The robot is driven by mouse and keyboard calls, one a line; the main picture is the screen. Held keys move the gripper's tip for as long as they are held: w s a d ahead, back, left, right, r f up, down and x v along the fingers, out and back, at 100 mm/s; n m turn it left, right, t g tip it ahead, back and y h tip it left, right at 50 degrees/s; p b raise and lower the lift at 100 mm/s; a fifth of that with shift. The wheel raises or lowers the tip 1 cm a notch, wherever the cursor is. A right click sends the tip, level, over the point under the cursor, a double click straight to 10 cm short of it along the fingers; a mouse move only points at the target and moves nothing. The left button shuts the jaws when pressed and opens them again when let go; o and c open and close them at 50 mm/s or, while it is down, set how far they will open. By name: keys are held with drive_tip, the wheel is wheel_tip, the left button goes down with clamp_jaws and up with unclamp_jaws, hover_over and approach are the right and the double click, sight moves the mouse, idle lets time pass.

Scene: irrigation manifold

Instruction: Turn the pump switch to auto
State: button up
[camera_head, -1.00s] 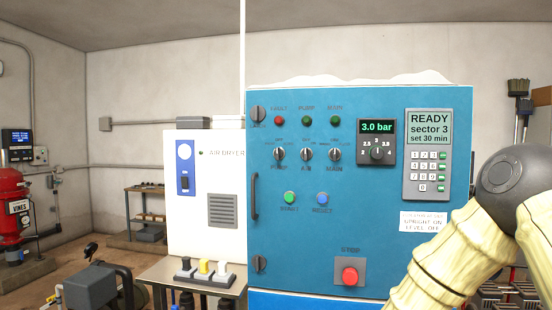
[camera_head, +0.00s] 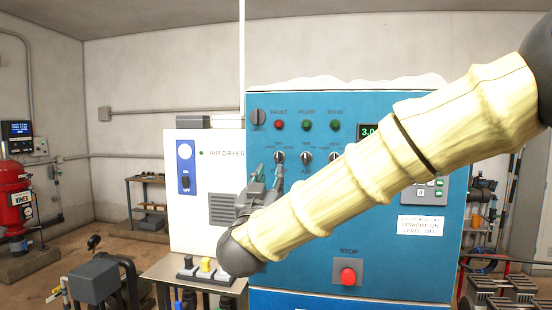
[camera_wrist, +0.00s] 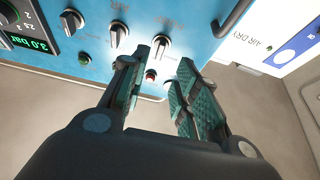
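The pump switch (camera_head: 279,157) is the leftmost of three dark rotary knobs in a row on the blue panel. In the wrist view, where the panel appears upside down, the pump switch (camera_wrist: 163,44) is the knob nearest the air dryer; its pointer looks roughly upright, but its exact setting is not readable. My gripper (camera_head: 267,173) is just below and left of the switch in the head view. In the wrist view my gripper (camera_wrist: 173,58) is open and empty, its teal-padded fingers apart, with one fingertip close to the knob. I cannot tell whether they touch.
The air switch (camera_head: 306,158) is right of the pump switch. The fault lamp (camera_head: 279,125) is above it. The white air dryer (camera_head: 205,230) stands left of the panel. My arm crosses the panel and hides part of it. The red stop button (camera_head: 348,276) is below.

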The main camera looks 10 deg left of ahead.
sight(277, 158)
drive_tip(key=p+x, duration=0.3)
drive_tip(key=x, duration=0.5)
drive_tip(key=shift+w+r, duration=0.1)
drive_tip(key=shift+w, duration=0.1)
drive_tip(key=shift+d, duration=0.1)
clamp_jaws()
